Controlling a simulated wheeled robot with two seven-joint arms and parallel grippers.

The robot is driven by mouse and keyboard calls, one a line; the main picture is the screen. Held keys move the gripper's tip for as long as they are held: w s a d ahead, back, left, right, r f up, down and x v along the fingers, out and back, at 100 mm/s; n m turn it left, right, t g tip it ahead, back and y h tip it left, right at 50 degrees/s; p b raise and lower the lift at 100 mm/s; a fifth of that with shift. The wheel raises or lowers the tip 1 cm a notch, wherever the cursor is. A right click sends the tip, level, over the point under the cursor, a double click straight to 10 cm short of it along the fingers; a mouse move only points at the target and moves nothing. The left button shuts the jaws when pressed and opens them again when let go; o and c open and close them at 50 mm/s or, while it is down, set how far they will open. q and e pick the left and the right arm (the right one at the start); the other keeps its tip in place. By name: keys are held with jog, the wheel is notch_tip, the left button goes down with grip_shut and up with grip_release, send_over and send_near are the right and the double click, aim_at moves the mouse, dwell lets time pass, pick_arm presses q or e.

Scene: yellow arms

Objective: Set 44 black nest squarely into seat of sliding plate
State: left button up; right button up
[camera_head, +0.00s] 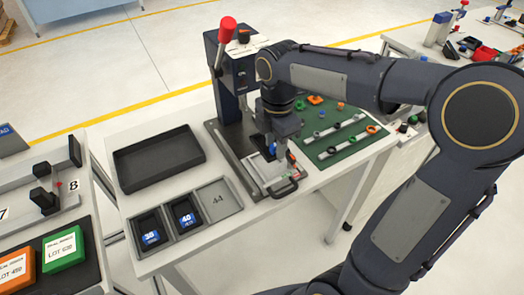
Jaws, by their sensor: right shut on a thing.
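My right gripper (281,160) is pointed down over the sliding plate (259,171) at the foot of the press. It is shut on the 44 black nest, which the gripper hides almost wholly. I cannot tell whether the nest touches the plate's seat or sits square in it. The plate is pale, with a black handle (288,189) at its front. The rack pocket marked 44 (218,198) is empty. My left gripper is not in view.
The press (227,90) with a red-knobbed lever stands behind the plate. Nests 38 (150,237) and 40 (186,218) sit in the rack at front left. An empty black tray (158,158) lies behind them. A green mat (340,133) with small parts is at right.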

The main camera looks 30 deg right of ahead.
aim_at(274, 173)
jog(key=shift+w+d, duration=0.15)
jog(key=shift+d, duration=0.05)
jog(key=shift+a+f+b, duration=0.1)
jog(key=shift+f+b, duration=0.4)
notch_tip(274, 173, down, 4)
jog(key=b, duration=0.4)
jog(key=shift+f+b, duration=0.5)
jog(key=shift+f, duration=0.5)
jog(key=shift+f, duration=0.5)
jog(key=o, duration=1)
jog(key=shift+o, duration=1)
